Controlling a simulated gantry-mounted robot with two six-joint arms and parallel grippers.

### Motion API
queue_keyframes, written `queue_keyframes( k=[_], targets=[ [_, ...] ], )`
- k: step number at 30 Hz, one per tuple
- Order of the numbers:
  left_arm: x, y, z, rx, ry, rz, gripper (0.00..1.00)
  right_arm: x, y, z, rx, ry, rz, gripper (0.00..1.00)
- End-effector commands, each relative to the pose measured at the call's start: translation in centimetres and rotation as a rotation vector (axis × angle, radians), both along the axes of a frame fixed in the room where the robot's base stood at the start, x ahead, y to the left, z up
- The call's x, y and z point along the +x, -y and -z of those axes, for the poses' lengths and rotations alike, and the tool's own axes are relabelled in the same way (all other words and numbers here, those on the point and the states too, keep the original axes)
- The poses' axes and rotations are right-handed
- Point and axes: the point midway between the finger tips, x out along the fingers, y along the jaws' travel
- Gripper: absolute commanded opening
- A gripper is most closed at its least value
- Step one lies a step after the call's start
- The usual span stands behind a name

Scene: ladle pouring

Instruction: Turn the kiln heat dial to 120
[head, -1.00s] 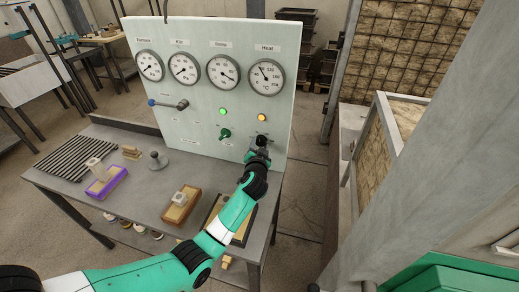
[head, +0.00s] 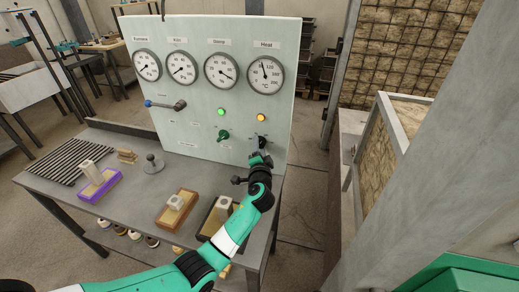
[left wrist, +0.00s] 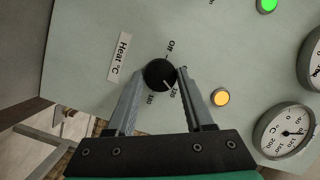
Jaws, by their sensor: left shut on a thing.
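The black heat dial (head: 262,140) is a round knob low on the right of the pale panel, below the orange lamp. In the left wrist view the dial (left wrist: 157,73) sits between the two fingers of my left gripper (left wrist: 158,88), which is shut on it. The dial's white mark points down and slightly right, about at the "120" label. The label "Off" stands above it in that view. In the head view my left gripper (head: 261,156) hides part of the dial. The Heat gauge (head: 265,77) has its needle nearly upright. My right gripper is not in view.
The panel (head: 205,110) also carries a green knob (head: 223,135), a blue-tipped lever (head: 166,104) and a lit green lamp (head: 221,112). A pillar is at the right.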

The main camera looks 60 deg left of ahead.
Motion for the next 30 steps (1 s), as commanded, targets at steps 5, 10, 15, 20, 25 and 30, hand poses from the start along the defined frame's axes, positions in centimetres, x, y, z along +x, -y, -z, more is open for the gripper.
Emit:
queue_keyframes(
  k=[5,10,15,20,25,30],
  targets=[
    [0.0,0.0,0.0,0.003,-0.002,0.001,0.00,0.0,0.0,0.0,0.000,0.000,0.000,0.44],
    [0.0,0.0,0.0,0.003,-0.002,0.001,0.00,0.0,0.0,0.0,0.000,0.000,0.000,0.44],
    [0.0,0.0,0.0,0.002,-0.001,0.001,0.79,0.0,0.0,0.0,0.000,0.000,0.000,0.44],
    [0.0,0.0,0.0,0.002,-0.001,0.000,0.82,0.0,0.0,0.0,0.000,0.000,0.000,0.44],
    [0.0,0.0,-0.2,0.002,-0.001,0.001,0.82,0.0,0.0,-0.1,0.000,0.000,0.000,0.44],
    [0.0,0.0,-2.7,0.002,0.001,0.000,0.82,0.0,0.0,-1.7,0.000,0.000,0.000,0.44]
  ],
)
